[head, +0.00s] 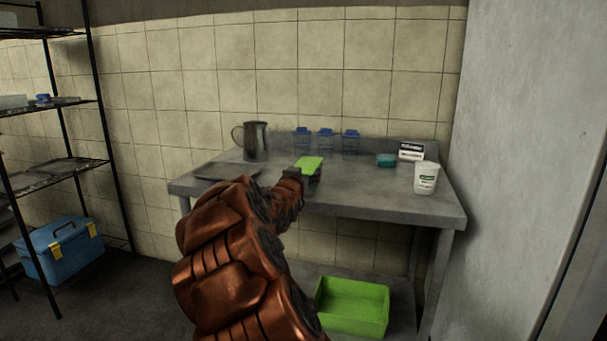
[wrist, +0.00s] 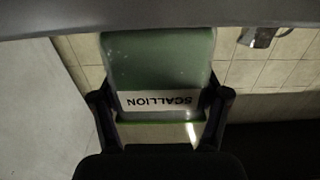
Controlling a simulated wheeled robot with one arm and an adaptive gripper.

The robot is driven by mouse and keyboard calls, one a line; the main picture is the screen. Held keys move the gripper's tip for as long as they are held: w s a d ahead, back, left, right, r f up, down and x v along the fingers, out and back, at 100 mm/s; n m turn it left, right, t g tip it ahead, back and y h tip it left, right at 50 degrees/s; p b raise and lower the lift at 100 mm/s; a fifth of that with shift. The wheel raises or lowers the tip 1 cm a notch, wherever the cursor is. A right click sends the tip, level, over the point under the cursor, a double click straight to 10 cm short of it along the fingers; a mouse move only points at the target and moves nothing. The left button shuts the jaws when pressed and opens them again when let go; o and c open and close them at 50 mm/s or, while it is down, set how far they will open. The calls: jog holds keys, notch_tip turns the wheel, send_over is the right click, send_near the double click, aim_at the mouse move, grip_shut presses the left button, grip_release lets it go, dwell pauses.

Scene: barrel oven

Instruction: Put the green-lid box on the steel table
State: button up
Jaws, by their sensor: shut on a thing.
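The green-lid box (head: 311,165) is at the end of my arm, over the front part of the steel table (head: 375,197). My gripper (head: 291,178) is shut on it. In the wrist view, the box (wrist: 158,70) sits between the two fingers of my gripper (wrist: 160,112), and a label on it reads SCALLION upside down. I cannot tell whether the box's underside touches the tabletop.
A metal pitcher (head: 256,141) and several blue-lidded containers (head: 326,142) stand at the back. A teal-lidded tub (head: 385,160), a small sign (head: 411,151) and a white bucket (head: 426,178) are at the right. A green bin (head: 352,306) sits below. The tabletop's front middle is clear.

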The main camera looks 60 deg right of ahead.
jog(key=shift+f, duration=0.15)
jog(key=o, duration=1.4)
jog(key=shift+o, duration=0.2)
jog(key=shift+f+b, duration=0.1)
jog(key=shift+b, duration=0.45)
jog(key=shift+a, duration=0.1)
jog(key=shift+a, duration=0.35)
jog(key=p+v, duration=0.1)
jog(key=v, duration=0.6)
jog(key=shift+s, duration=0.25)
